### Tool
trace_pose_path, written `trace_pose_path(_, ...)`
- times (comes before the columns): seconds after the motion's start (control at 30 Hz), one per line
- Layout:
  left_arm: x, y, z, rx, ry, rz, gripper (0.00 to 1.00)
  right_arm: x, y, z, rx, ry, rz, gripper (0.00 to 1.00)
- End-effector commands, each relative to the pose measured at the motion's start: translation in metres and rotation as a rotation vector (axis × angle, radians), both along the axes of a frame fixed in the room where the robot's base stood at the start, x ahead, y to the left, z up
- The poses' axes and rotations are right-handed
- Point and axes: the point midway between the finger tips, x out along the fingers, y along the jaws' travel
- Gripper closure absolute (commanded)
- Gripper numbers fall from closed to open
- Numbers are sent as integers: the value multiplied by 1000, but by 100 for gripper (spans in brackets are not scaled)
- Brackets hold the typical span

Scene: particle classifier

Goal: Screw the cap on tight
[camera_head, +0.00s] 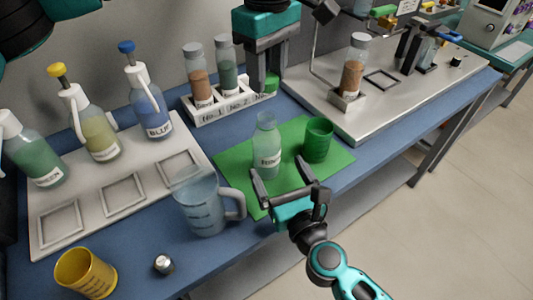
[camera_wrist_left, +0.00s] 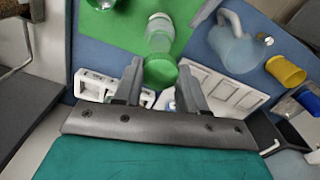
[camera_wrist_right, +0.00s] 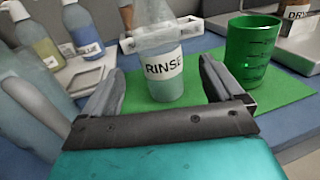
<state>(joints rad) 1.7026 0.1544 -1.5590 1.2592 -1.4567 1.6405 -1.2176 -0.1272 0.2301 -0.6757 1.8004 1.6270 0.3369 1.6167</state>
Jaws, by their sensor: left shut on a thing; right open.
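The clear RINSE bottle (camera_head: 266,150) stands upright on a green mat (camera_head: 228,160), its neck bare. It also shows in the right wrist view (camera_wrist_right: 163,72). My left gripper (camera_head: 268,84) is shut on a green cap (camera_head: 272,80), held above the rack side of the bottle and apart from its neck. In the left wrist view the cap (camera_wrist_left: 160,72) sits between the fingertips, with the bottle (camera_wrist_left: 158,40) beyond. My right gripper (camera_head: 265,172) is open on the near side of the bottle, its fingers spread to either side and not closed on it.
A green cup (camera_head: 318,139) stands right of the bottle on the mat. A clear jug (camera_head: 205,208) stands close to my right gripper's left side. A white rack (camera_head: 210,112) with vials lies behind. A metal plate (camera_head: 425,85) with a vial is at right.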

Motion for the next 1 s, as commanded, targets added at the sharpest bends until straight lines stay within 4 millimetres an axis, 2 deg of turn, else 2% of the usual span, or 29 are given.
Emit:
trace_pose_path(0.03, 0, 0, 0, 0, 0, 0, 87, 11, 5, 2, 2, -3, 0, 6)
trace_pose_path(0.2, 0, 0, 0, 0, 0, 0, 87, 39, 15, 1, 1, -2, 1, 6)
trace_pose_path(0.4, 0, 0, 0, 0, 0, 0, 87, 58, 22, 1, 0, -1, 0, 6)
trace_pose_path(0.8, 0, 0, 0, 0, 0, 0, 87, 64, 25, 0, 1, 0, 1, 6)
trace_pose_path(1.0, 0, 0, 0, 0, 0, 0, 87, 63, 25, 0, 0, 0, 0, 24)
